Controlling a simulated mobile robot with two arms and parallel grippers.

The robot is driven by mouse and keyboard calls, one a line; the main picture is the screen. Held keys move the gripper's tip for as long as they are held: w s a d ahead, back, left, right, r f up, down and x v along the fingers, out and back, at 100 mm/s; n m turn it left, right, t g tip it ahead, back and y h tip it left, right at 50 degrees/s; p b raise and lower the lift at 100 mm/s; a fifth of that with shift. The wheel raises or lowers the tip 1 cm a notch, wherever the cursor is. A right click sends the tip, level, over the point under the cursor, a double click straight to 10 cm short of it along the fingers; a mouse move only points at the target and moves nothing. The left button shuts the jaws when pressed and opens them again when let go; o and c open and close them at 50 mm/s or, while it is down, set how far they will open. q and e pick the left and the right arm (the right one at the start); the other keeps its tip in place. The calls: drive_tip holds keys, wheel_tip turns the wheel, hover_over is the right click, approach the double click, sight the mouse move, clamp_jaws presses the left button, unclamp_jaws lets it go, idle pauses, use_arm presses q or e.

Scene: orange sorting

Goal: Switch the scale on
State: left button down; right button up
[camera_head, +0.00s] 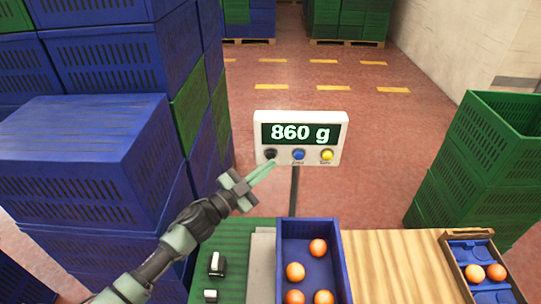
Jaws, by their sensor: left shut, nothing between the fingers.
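The scale's display (301,134) stands on a post behind the table and reads "860 g" in lit digits. Below the digits it has a black button (270,154), a blue button (298,155) and a yellow button (327,155). My left gripper (272,164) is shut and empty, its fingertips at the black button; I cannot tell whether they touch it. A grey plate (262,265) shows beside the blue crate (281,262), which holds several oranges (295,272). My right gripper is not in view.
Stacked blue crates (90,150) rise close on the left, beside my left arm. Green crates (490,150) stand on the right. A tray (470,255) with oranges lies on the wooden tabletop (390,265), which is bare in its middle.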

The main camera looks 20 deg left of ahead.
use_arm(q)
drive_tip(key=s+p, duration=0.1)
drive_tip(key=s, duration=0.1)
drive_tip(key=s+d, duration=0.1)
drive_tip(key=s, duration=0.1)
drive_tip(key=shift+s+d+p, duration=0.2)
drive_tip(key=shift+s+p, duration=0.15)
drive_tip(key=shift+s, duration=0.05)
idle(0.9)
